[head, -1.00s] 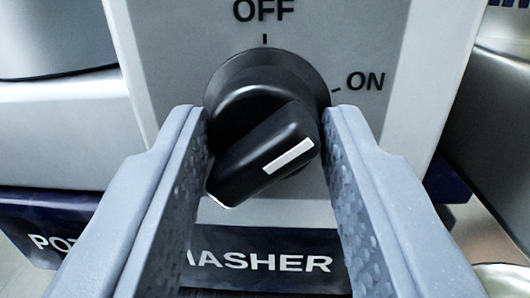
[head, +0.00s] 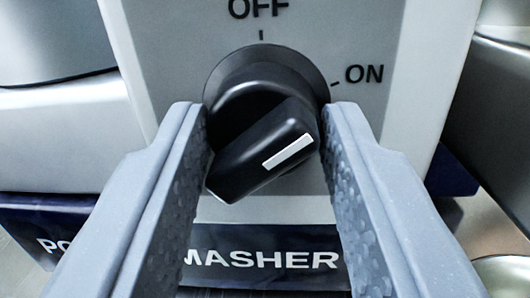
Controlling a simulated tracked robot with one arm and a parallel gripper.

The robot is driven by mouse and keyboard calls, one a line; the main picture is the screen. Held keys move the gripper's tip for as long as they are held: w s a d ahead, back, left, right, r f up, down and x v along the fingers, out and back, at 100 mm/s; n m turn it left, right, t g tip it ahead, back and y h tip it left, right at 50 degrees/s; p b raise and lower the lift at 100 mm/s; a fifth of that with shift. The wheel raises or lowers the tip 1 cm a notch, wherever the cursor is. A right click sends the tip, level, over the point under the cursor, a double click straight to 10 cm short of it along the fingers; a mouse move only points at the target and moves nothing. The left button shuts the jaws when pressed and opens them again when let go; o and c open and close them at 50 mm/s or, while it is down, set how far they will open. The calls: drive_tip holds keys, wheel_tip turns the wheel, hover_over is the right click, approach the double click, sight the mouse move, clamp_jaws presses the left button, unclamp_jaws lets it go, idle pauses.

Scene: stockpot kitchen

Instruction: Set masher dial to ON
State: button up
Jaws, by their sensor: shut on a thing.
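The black masher dial (head: 258,150) is on a light grey control panel (head: 400,40) in the middle of the head view. Its grip bar lies on a slant, from lower left to upper right. The white pointer line (head: 288,151) is at the bar's right end and slants up to the right, toward the ON side. The OFF mark is above the dial and the ON mark is at its upper right. My gripper (head: 264,135) has one finger on each side of the dial and is shut on its grip bar.
A dark blue label (head: 265,262) reading "MASHER" is below the panel, partly behind my fingers. Grey metal surfaces (head: 60,140) stand to the left, and more metal (head: 495,120) is to the right. A round rim (head: 500,275) shows at the lower right.

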drive_tip(key=shift+f, duration=0.15)
drive_tip(key=o, duration=1)
drive_tip(key=shift+w, duration=0.1)
drive_tip(key=shift+c, duration=0.2)
drive_tip(key=s+f+b, duration=0.1)
drive_tip(key=s+b, duration=0.3)
drive_tip(key=s, duration=0.9)
drive_tip(key=shift+s+d+f, duration=0.15)
drive_tip(key=shift+s, duration=0.25)
